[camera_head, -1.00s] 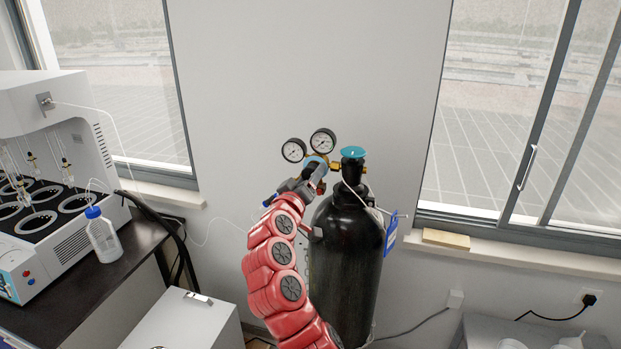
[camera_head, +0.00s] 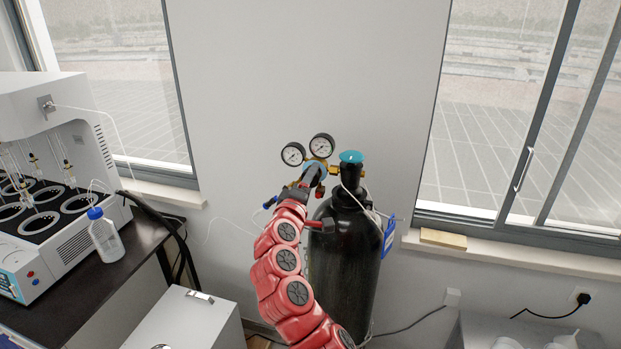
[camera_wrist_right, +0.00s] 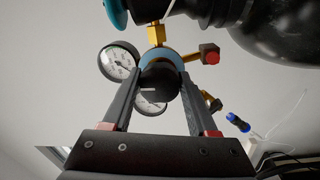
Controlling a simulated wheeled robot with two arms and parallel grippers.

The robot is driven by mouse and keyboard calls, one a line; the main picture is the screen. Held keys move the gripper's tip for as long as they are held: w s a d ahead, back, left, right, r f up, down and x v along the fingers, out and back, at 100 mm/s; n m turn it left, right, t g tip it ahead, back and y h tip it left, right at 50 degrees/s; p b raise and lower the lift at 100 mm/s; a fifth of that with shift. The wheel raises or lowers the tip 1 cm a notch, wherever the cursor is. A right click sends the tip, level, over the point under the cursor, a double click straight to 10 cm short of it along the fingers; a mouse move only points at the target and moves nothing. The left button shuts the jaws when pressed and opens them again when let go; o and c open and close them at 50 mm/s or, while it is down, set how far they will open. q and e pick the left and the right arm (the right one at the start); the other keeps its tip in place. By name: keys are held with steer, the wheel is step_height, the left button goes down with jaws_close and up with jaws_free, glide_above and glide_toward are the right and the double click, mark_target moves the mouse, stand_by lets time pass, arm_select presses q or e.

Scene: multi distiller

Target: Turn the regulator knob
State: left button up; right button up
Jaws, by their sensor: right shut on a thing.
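The regulator (camera_head: 322,168) with two round gauges sits at the top of the black gas cylinder (camera_head: 343,250). In the right wrist view, the regulator has a blue ring (camera_wrist_right: 172,56) and a dark round knob (camera_wrist_right: 160,80) facing the camera. My right gripper (camera_head: 313,173) reaches up to the regulator from below. In the wrist view, the right gripper (camera_wrist_right: 160,84) has one finger on each side of the knob and is shut on it. In the head view the gripper hides the knob. My left gripper is out of view.
A teal valve handwheel (camera_head: 351,157) tops the cylinder, close to the regulator. A white multi-position distiller (camera_head: 50,170) and a bottle (camera_head: 104,238) stand on the dark bench at left. The wall behind is bare.

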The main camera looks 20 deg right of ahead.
steer(key=shift+r, duration=0.1)
stand_by(0.3)
steer(key=o, duration=1.4)
steer(key=shift+c, duration=0.2)
steer(key=shift+s+a, duration=0.1)
steer(key=b+v, duration=0.6)
steer(key=v, duration=1.1)
steer(key=shift+a, duration=0.1)
